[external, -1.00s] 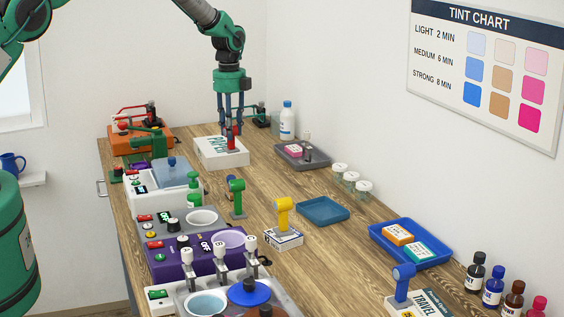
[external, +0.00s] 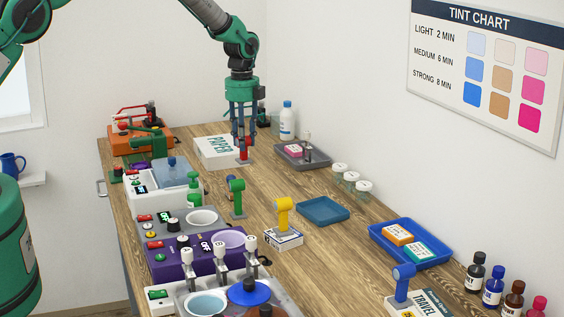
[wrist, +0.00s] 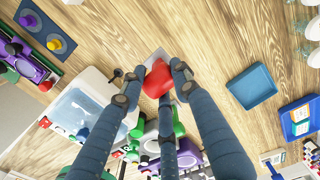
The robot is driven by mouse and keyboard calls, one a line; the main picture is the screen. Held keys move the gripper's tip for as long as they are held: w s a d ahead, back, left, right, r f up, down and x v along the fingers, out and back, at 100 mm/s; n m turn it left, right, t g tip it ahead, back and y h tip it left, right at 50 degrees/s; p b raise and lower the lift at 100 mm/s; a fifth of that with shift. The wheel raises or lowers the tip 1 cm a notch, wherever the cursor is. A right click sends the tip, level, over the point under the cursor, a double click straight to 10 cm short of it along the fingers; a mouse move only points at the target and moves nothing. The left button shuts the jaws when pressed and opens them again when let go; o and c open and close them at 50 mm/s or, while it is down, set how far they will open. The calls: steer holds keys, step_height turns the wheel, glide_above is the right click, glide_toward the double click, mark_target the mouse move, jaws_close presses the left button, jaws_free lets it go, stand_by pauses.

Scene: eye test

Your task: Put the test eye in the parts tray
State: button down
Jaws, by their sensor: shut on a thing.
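The test eye (external: 244,148), a red rounded head on a small grey foot, is held upright in my gripper (external: 243,141). In the wrist view the red head (wrist: 156,80) sits between the fingertips (wrist: 154,86), with the grey foot partly visible beyond it. My gripper is shut on it, by the right edge of the white PAPER box. I cannot tell how far the foot is above the table. An empty teal tray (external: 322,210), which looks like the parts tray, lies to the right and nearer the camera; it also shows in the wrist view (wrist: 252,86).
Similar green (external: 237,197), yellow (external: 284,213) and blue (external: 402,283) pieces stand nearer the camera, the yellow one on a box. A grey tray (external: 318,160) with a pink packet lies to the right. Small jars (external: 351,179) line the wall side. Bare wood lies before the teal tray.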

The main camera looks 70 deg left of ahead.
steer(key=s+d+f+m+b, duration=0.1)
steer(key=d+f+b, duration=0.1)
steer(key=d, duration=2.4)
steer(key=shift+s+f+b, duration=0.2)
steer(key=shift+f+b, duration=0.15)
steer(key=shift+f, duration=0.35)
steer(key=shift+w, duration=0.1)
steer(key=p, duration=0.1)
glide_above(323, 213)
steer(key=shift+d+f, duration=0.1)
steer(key=shift+f, duration=0.65)
steer(key=shift+f+p, duration=0.4)
steer(key=shift+f, duration=1.35)
steer(key=shift+f, duration=0.2)
